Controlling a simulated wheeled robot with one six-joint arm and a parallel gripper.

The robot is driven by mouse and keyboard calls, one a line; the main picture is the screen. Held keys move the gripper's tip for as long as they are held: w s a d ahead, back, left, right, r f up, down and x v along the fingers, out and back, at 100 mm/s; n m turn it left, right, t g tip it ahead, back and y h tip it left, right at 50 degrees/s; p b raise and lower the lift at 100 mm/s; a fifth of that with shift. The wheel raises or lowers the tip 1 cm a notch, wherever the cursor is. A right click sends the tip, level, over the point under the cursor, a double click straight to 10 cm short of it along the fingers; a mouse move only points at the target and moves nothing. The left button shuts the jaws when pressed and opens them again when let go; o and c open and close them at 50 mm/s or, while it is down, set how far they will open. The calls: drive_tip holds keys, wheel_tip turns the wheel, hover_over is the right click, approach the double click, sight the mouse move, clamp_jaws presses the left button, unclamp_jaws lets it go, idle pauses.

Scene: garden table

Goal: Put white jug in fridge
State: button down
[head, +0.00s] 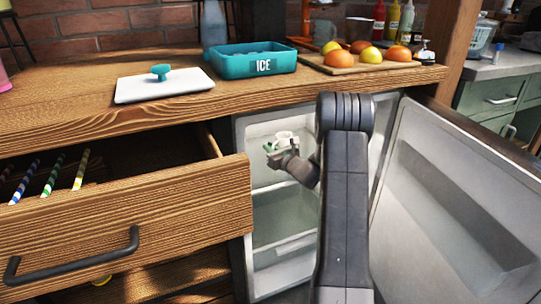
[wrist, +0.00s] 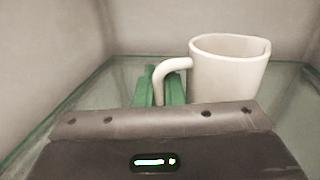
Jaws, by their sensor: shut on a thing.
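The white jug (wrist: 228,75) is inside the fridge, upright, at or just above the glass shelf (wrist: 100,88); I cannot tell whether its base touches, as my gripper body hides it. My gripper (wrist: 160,88), with green fingers, is shut on the jug's handle at its left side. In the head view the jug (head: 284,137) shows small in the upper part of the open fridge (head: 240,190), with my gripper (head: 270,147) at its lower left. My arm hides part of the fridge interior.
The fridge door (head: 450,200) stands wide open at the right. An open wooden drawer (head: 130,215) with striped straws juts out at the left. The counter above holds a teal ice tray (head: 225,66), a white lid (head: 150,90) and a fruit board (head: 340,68).

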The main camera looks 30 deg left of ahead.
drive_tip(key=shift+f, duration=0.5)
drive_tip(key=shift+f, duration=0.1)
drive_tip(key=c, duration=1.5)
unclamp_jaws()
drive_tip(key=shift+f, duration=0.1)
drive_tip(key=shift+c, duration=0.2)
drive_tip(key=shift+s+d+r, duration=0.15)
drive_tip(key=shift+d+r, duration=0.05)
drive_tip(key=shift+d, duration=0.15)
drive_tip(key=p+v, duration=0.3)
drive_tip(key=v, duration=0.8)
drive_tip(key=shift+s+d, duration=0.1)
